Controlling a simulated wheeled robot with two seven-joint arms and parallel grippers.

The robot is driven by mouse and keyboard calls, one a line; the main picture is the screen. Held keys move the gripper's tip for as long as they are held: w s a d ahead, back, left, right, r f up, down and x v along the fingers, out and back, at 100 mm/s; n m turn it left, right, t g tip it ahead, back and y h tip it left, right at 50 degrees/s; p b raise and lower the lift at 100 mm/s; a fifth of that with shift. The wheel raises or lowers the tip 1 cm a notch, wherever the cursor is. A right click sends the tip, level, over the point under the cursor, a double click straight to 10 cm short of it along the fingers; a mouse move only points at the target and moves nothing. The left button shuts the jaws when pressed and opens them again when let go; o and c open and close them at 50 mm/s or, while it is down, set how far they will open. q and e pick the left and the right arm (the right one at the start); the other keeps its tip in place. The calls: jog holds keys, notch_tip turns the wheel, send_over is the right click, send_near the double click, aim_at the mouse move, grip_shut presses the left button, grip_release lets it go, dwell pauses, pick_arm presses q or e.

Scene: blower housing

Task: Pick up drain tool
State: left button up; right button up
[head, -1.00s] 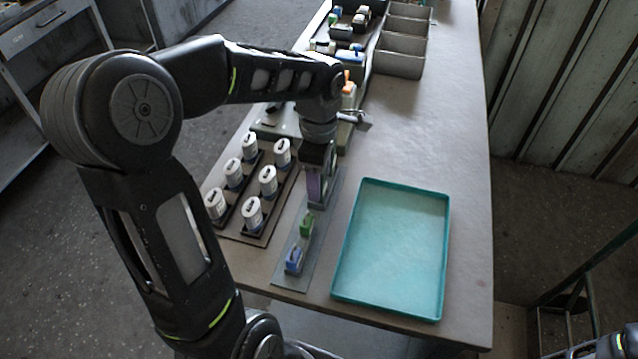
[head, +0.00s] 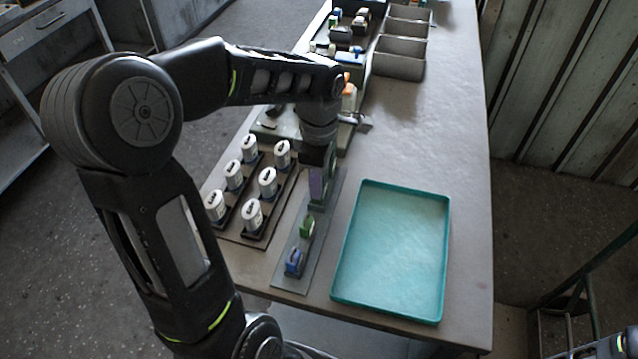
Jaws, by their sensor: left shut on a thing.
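A long grey strip mat (head: 292,279) lies on the table left of the teal tray. A blue tool (head: 294,261) and a green tool (head: 307,226) stand on it. My left gripper (head: 318,190) points down at the mat's far end, shut on a purple tool (head: 316,187). The fingers hide much of that tool, and I cannot tell whether its base is clear of the mat. No label shows which tool is the drain tool. My right gripper is not in view.
An empty teal tray (head: 392,250) lies right of the mat. Several white canisters (head: 267,183) stand in dark racks on the left. Grey bins (head: 400,55) and small parts stand at the far end. The table's right side (head: 455,140) is clear.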

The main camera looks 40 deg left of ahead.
pick_arm(q)
jog(key=shift+r, duration=0.1)
notch_tip(320, 180, up, 10)
jog(key=shift+f+b, duration=0.1)
jog(key=shift+b, duration=0.45)
dwell(0.4)
